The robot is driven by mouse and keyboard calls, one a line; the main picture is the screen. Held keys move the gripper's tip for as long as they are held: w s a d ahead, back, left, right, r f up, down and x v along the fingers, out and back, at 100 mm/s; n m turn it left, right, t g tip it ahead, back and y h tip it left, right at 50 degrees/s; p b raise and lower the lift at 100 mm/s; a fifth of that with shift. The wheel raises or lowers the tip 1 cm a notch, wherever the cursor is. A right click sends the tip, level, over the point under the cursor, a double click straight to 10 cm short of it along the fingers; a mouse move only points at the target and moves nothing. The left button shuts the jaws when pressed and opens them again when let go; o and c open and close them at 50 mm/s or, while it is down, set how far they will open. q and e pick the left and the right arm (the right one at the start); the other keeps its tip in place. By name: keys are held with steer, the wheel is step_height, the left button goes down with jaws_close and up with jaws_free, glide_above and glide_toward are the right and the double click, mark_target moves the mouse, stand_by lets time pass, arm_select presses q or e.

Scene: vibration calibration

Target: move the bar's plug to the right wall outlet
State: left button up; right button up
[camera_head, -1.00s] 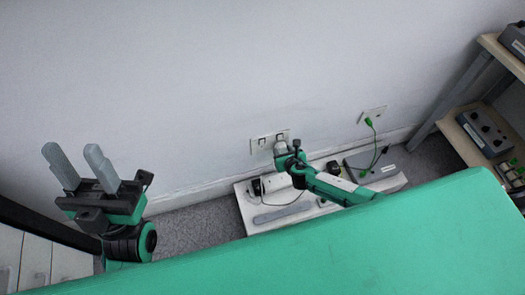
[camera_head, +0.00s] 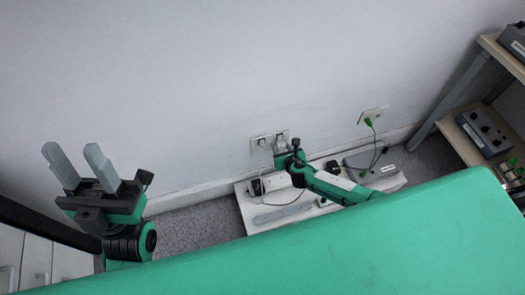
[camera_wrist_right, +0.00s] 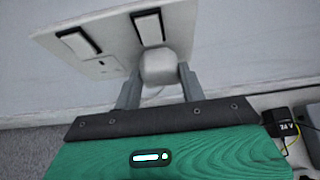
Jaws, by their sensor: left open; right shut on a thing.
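My right gripper (camera_wrist_right: 159,88) is shut on a pale plug (camera_wrist_right: 165,66), at the right part of the double wall plate (camera_wrist_right: 112,68). The plug's face is against or very close to the plate; I cannot tell how far in it sits. The left part of the plate shows small socket holes and no plug. In the head view, the right gripper (camera_head: 281,151) is small at the wall plate (camera_head: 258,145). A grey bar (camera_head: 283,214) lies on a white low bench (camera_head: 252,222). My left gripper (camera_head: 78,168) is open and empty, far left of the plate.
A second wall plate (camera_head: 376,110) to the right holds a green plug (camera_head: 368,122) with a green cord. A black 24 V adapter (camera_wrist_right: 280,122) and a grey flat device (camera_head: 360,160) are on the bench. A shelf with grey boxes (camera_head: 484,132) stands at right.

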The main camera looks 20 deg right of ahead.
mark_target(282, 149)
steer(key=shift+w+r, duration=0.1)
steer(key=shift+w, duration=0.05)
stand_by(0.4)
steer(key=o, duration=1)
steer(key=shift+o, duration=0.2)
steer(key=shift+p+v, duration=1.75)
steer(key=shift+v, duration=0.65)
